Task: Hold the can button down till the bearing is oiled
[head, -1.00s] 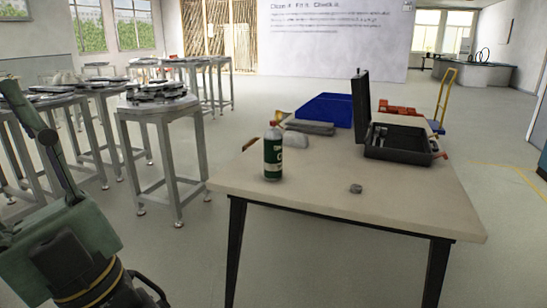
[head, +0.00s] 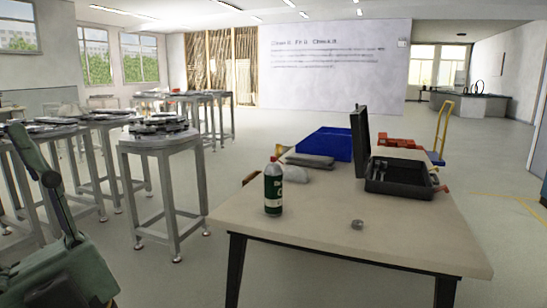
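A can (head: 273,190) with a dark green body, a pale band and a reddish top stands upright on the near left part of the table (head: 330,225). Its button is too small to make out. A small grey metal piece (head: 357,224), which may be the bearing, lies on the table to the right of the can. Nothing touches either of them. Part of my own arm shows at the lower left, well away from the table. My gripper is not in view.
An open black case (head: 400,178) stands at the table's right, its lid upright. A blue bin (head: 325,143), grey items (head: 308,160) and red parts (head: 402,143) sit behind. Metal stands (head: 165,142) with stacked parts are at the left. Floor between them and the table is clear.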

